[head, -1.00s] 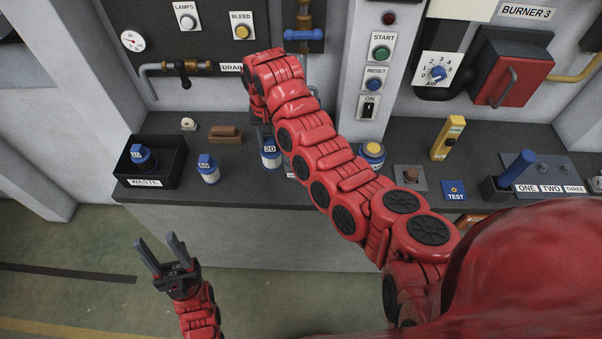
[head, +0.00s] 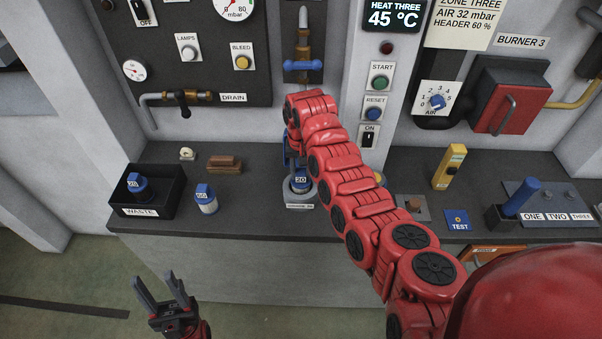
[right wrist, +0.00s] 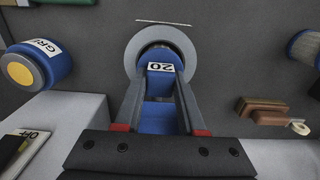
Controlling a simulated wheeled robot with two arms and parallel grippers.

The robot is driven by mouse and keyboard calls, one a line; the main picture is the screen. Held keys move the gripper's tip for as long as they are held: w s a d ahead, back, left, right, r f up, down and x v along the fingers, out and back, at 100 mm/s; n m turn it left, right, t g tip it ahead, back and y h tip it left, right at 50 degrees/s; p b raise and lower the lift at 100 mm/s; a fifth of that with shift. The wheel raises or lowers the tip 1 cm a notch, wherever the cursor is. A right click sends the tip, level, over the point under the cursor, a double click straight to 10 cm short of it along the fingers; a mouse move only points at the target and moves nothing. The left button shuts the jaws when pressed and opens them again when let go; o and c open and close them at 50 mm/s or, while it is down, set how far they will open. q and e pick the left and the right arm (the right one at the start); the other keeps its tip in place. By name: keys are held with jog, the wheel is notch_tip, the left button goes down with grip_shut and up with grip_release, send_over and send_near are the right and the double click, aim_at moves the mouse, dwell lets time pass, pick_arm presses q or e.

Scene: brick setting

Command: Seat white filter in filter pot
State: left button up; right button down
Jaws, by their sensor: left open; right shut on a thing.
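The filter (head: 300,181) with a blue top marked 20 is at the grey ring-shaped rim of the pot (right wrist: 184,41) on the bench. In the right wrist view, its blue top (right wrist: 160,68) stands inside the ring's outline. The fingers of my right gripper (right wrist: 157,82) are shut on the blue top from both sides. The filter's lower body is hidden, so I cannot tell how deep it sits. In the head view my arm hides most of the right gripper. My left gripper (head: 155,279) is open and empty, low in front of the bench.
Another blue-topped white filter (head: 206,199) stands left of the pot. A black WASTE box (head: 165,199) holds a blue-topped one (head: 138,185). A brown block (head: 225,164) lies behind. A blue jar with a yellow top (right wrist: 38,70) stands close beside the pot.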

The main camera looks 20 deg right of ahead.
jog(key=shift+f, duration=0.8)
jog(key=shift+f, duration=0.1)
jog(key=c, duration=0.5)
grip_release()
